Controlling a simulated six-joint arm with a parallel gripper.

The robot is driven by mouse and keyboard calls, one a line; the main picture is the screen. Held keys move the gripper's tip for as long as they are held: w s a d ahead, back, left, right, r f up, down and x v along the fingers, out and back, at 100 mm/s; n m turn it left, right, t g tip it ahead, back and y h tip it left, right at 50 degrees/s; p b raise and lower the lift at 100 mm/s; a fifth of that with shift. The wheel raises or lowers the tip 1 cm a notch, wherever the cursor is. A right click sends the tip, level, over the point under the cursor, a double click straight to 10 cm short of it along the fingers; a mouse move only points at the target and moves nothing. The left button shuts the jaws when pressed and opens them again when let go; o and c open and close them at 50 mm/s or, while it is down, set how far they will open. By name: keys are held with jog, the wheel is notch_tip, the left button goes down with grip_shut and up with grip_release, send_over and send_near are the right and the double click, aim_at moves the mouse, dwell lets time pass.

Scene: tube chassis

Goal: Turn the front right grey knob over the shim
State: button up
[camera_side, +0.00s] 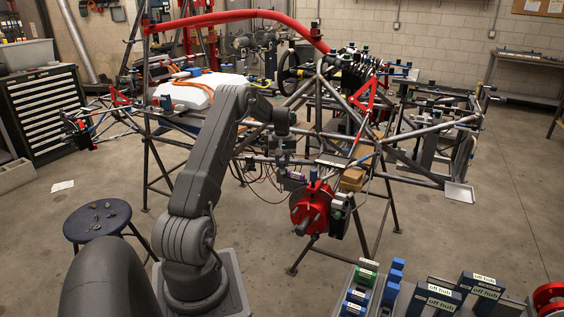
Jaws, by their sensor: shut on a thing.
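My gripper (289,178) points down at the near side of the tube chassis (330,90), left of and above the red hub (311,207). Its jaws are shut on a small part that looks like the grey knob, though the fingers mostly hide it. A small purple piece (298,176) shows right at the fingertips; I cannot tell whether it is the shim. Other knobs are too small to make out in this view.
Chassis tubes and thin hanging cables surround my gripper closely. A tray of blue and green labelled blocks (372,283) stands at the lower right. A dark blue stool (97,219) with small parts is at the left.

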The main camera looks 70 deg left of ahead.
aim_at(282, 163)
jog(key=n, duration=0.5)
jog(key=shift+n, duration=0.3)
jog(key=n, duration=0.5)
jog(key=shift+n, duration=0.3)
jog(key=o, duration=0.9)
notch_tip(282, 163, up, 14)
jog(key=shift+f, duration=0.1)
dwell(0.5)
